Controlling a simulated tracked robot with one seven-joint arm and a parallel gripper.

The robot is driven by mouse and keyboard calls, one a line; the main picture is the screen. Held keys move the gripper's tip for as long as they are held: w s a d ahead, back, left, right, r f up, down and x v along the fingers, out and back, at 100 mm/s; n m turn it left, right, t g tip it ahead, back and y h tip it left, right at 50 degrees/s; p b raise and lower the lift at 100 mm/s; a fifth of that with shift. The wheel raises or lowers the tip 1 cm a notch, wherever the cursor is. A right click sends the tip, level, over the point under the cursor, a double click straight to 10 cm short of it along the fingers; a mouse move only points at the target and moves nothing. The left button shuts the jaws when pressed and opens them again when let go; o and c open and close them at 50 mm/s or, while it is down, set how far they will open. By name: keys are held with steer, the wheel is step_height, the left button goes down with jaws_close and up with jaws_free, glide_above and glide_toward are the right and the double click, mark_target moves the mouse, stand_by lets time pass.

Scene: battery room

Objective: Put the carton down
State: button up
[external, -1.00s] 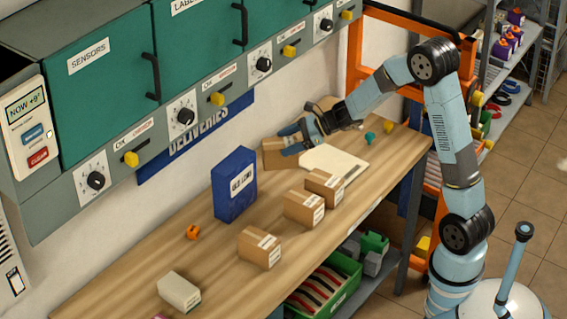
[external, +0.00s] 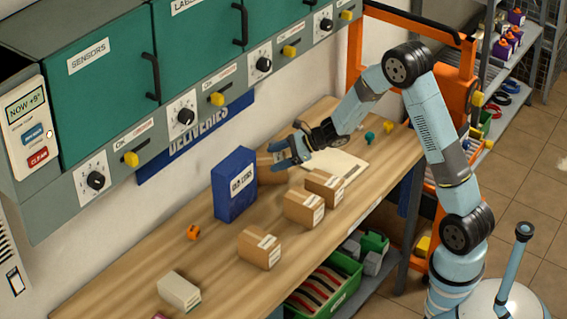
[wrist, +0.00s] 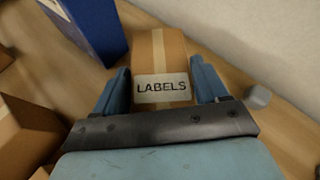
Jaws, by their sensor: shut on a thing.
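A brown carton (external: 268,174) with a tape strip is between the fingers of my gripper (external: 281,156), low over or on the wooden bench, just right of the blue box. In the wrist view the carton (wrist: 160,52) shows a white "LABELS" tag facing me. One finger of my gripper (wrist: 160,74) is on each side of it, closed on it. Its underside is hidden, so I cannot tell whether it touches the bench.
The blue box (external: 234,187) stands close beside the held carton. Brown cartons stand nearer the front edge (external: 324,187) (external: 304,209) (external: 259,248). A pale box (external: 179,291) and a small orange piece (external: 193,232) lie further left. A paper sheet (external: 345,166) lies to the right.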

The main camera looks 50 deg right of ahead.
steer(key=o, duration=1.6)
steer(key=v, duration=1.2)
steer(key=s+a+r+n+g, duration=0.3)
steer(key=s+a+r+n, duration=0.3)
steer(key=s, duration=0.3)
steer(key=s+a+r+n+g, duration=0.2)
steer(key=s+a+r+n, duration=0.2)
steer(key=s+r+n, duration=0.35)
steer(key=shift+s+d+r+n+t+h, duration=0.15)
steer(key=shift+s+d+r+n+h, duration=0.55)
steer(key=shift+s+n+h, duration=1.8)
steer(key=shift+s+d+r+n+t+h, duration=0.35)
steer(key=shift+s+d+n, duration=0.9)
steer(key=shift+s, duration=2.85)
steer(key=shift+s+d+r+n+h, duration=0.45)
steer(key=shift+s+r+n+h, duration=0.5)
steer(key=shift+s+n, duration=1.9)
